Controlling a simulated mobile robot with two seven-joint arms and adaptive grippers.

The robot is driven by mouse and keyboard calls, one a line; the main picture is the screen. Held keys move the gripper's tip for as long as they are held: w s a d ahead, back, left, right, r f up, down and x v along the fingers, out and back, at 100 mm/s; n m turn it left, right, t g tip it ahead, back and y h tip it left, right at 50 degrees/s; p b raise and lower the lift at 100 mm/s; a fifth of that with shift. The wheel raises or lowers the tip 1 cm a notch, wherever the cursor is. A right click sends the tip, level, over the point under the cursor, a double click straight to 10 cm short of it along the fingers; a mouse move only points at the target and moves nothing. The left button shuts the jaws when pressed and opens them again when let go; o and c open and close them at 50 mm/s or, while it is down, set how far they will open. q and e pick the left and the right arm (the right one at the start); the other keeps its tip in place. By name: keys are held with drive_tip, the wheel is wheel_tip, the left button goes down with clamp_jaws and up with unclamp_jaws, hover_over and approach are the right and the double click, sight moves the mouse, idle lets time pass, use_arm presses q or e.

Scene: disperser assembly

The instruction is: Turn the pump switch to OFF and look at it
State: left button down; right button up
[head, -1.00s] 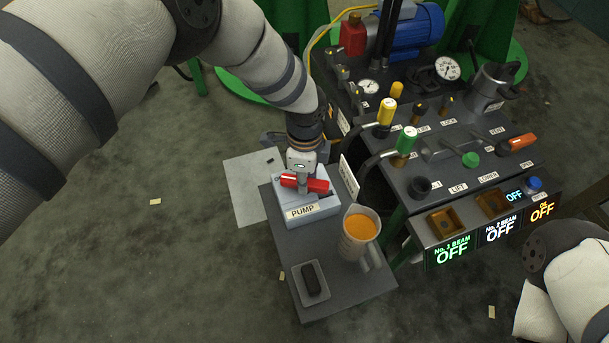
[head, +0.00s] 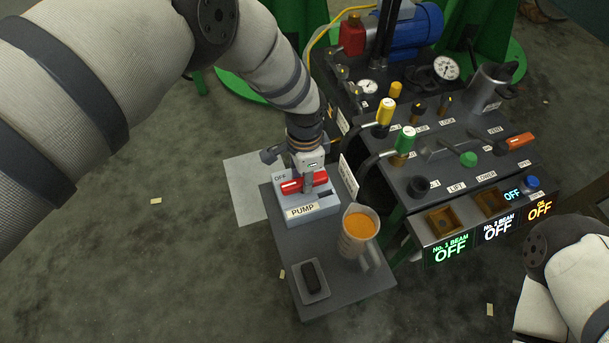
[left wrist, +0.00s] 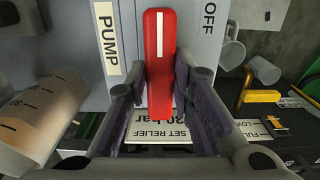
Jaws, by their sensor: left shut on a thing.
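The blue-grey pump switch box (head: 322,208) stands on the dark side shelf, with a PUMP label on its front. Its red handle (head: 291,186) lies roughly crosswise, its white-striped end to the left, just below the OFF mark (head: 280,178). My left gripper (head: 308,188) reaches down from above and is shut on the handle. In the left wrist view the red handle (left wrist: 158,60) sits between the two fingers (left wrist: 165,105), and the OFF mark (left wrist: 210,16) is right of its striped end. The gripper partly hides the handle. My right arm shows at lower right; its gripper is out of view.
A jug of orange liquid (head: 358,228) stands close right of the box. A small tray (head: 324,294) with a dark block is at the shelf's front. The console (head: 440,185) with levers and lit OFF displays (head: 450,249) lies right.

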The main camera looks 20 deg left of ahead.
idle(0.4)
use_arm(q)
drive_tip(key=c, duration=1.4)
unclamp_jaws()
wheel_tip(320, 180, up, 12)
